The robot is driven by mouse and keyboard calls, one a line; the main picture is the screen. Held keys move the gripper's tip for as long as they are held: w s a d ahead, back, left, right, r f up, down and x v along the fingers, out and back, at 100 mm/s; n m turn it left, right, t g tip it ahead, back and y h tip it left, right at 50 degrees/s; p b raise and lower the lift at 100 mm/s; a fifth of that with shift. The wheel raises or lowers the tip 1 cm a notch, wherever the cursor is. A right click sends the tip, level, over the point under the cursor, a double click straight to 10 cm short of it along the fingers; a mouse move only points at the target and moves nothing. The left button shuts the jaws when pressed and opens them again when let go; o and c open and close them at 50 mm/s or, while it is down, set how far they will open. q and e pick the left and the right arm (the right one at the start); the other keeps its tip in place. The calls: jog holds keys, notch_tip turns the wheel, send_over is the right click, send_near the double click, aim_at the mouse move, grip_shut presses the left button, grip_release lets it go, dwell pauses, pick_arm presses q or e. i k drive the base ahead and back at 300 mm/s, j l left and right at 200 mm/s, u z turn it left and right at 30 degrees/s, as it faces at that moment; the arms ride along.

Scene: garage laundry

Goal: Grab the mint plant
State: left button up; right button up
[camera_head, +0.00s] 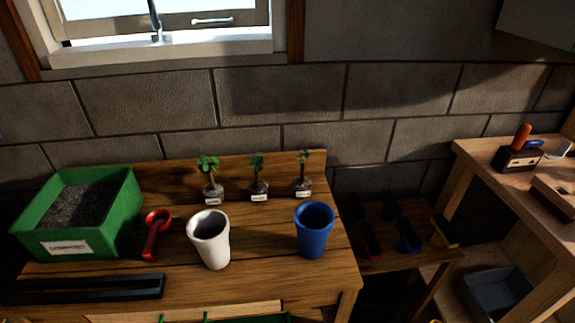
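Three small seedlings in labelled glass pots stand in a row at the back of the wooden potting table. The left plant (209,166) has the broadest leaves, the middle plant (258,165) is darker, and the right plant (304,158) is thin. The labels are too small to read, so I cannot tell which one is the mint plant. Neither of my grippers is in view.
A white pot (209,240) and a blue pot (314,230) stand in front of the plants. A red scoop (156,235) lies beside the green compost bin (82,215). A dark tray (90,289) lies at the front left. A workbench (475,155) stands at right.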

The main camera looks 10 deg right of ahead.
aim_at(258, 189)
jog(key=i+u, duration=0.2)
jog(key=i, duration=0.35)
jog(key=i+l+u, duration=0.15)
jog(key=i, duration=0.4)
jog(key=i+l+u, duration=0.2)
jog(key=i, duration=0.35)
jog(key=l, duration=0.1)
